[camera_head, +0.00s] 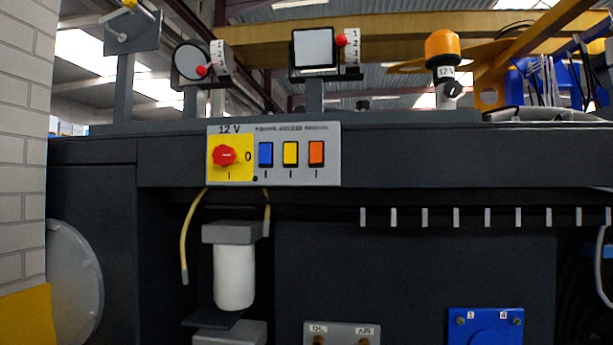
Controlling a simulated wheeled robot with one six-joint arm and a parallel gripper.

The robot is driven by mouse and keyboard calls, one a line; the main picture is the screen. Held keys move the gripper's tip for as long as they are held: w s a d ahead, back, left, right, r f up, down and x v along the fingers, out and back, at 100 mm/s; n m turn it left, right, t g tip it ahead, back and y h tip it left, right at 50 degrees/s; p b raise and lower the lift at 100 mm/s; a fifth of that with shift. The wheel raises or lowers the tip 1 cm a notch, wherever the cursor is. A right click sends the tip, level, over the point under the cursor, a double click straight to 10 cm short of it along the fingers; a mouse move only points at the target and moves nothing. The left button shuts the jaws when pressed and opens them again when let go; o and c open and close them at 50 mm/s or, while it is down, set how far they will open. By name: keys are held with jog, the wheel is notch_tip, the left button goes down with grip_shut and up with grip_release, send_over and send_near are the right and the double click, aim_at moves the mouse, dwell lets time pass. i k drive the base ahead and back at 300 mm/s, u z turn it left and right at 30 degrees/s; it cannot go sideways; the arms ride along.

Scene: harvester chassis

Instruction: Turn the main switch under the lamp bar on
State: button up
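The main switch is a red rotary knob (223,156) on a yellow plate marked "12 V" at the left end of a grey panel (327,154). A "0" stands to the right of the knob and an "I" below it. I cannot tell clearly which mark the knob points to. The lamp bar (400,116) runs above the panel. It carries a round lamp (190,61) and a square lamp (314,48), each with a red knob and a number scale. My gripper is not in view.
Blue (265,154), yellow (290,153) and orange (316,153) rocker switches sit right of the main switch. A yellow cable (184,235) and a white filter (234,277) hang below. An orange beacon (442,45) stands right. A brick wall (22,140) borders the left.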

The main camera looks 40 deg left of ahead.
aim_at(223, 155)
jog(key=u, duration=2)
